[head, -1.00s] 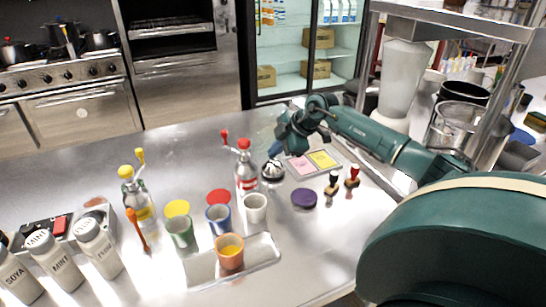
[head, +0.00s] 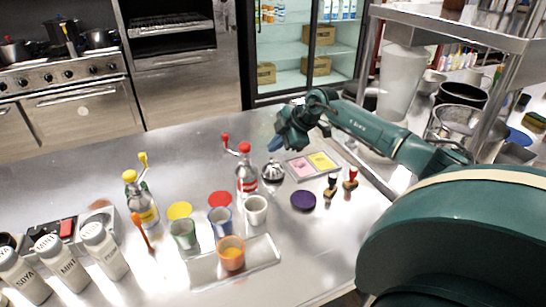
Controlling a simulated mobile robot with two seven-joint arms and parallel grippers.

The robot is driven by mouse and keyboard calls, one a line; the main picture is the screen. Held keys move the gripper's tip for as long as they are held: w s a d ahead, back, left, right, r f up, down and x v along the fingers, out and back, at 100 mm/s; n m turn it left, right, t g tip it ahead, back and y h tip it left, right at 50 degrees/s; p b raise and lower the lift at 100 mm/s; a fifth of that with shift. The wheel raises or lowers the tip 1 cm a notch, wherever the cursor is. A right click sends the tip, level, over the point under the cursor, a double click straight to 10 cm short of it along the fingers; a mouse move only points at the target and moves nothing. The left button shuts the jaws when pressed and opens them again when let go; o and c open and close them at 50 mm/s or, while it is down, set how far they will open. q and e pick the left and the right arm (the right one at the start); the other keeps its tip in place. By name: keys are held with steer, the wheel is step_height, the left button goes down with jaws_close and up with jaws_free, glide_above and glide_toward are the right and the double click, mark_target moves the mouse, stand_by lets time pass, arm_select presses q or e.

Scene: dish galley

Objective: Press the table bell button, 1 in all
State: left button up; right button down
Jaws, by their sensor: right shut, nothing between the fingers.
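The table bell (head: 272,171) is a small silver dome on the steel counter, right of the red-capped bottle. My right gripper (head: 275,145) is shut and empty. In the picture it sits just above the bell, with a gap between them; its fingertips are small and partly hidden by the wrist. The bell's top is visible. My left gripper is not in view.
A red-capped bottle (head: 246,172) stands close left of the bell. A tray with pink and yellow pads (head: 312,165) lies to its right. Two stamps (head: 350,179), a purple disc (head: 303,200) and a white cup (head: 256,210) are nearer. The counter's left back is clear.

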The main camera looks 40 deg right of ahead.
mark_target(275, 160)
step_height(275, 160, up, 4)
steer(key=p, duration=0.3)
steer(key=shift+r, duration=0.15)
stand_by(0.7)
